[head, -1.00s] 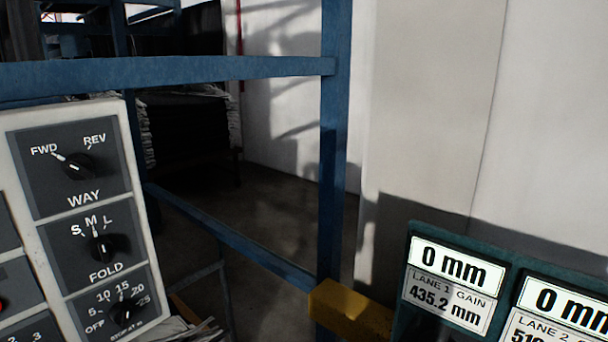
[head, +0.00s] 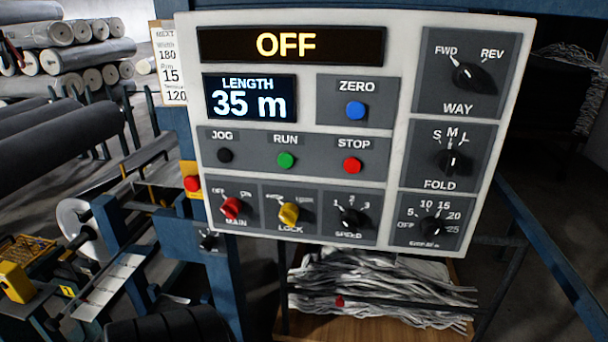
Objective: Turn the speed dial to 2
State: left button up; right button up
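The speed dial (head: 351,218) is a black knob low on the white control panel (head: 300,20), with marks 1, 2 and 3 around its top. It is small, and I cannot tell for sure which mark its pointer faces. The panel's top display (head: 291,45) reads OFF, and the length display (head: 249,98) reads 35 m. Neither of my grippers is in view.
Left of the speed dial are the yellow lock knob (head: 289,213) and red main knob (head: 231,207). Run (head: 286,160) and stop (head: 352,166) buttons sit above. At right are the way (head: 474,77), fold (head: 452,161) and lowest-right (head: 432,228) dials. Grey rolls (head: 70,60) lie at left.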

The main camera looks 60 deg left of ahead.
aim_at(350, 218)
jog(key=u, duration=1.85)
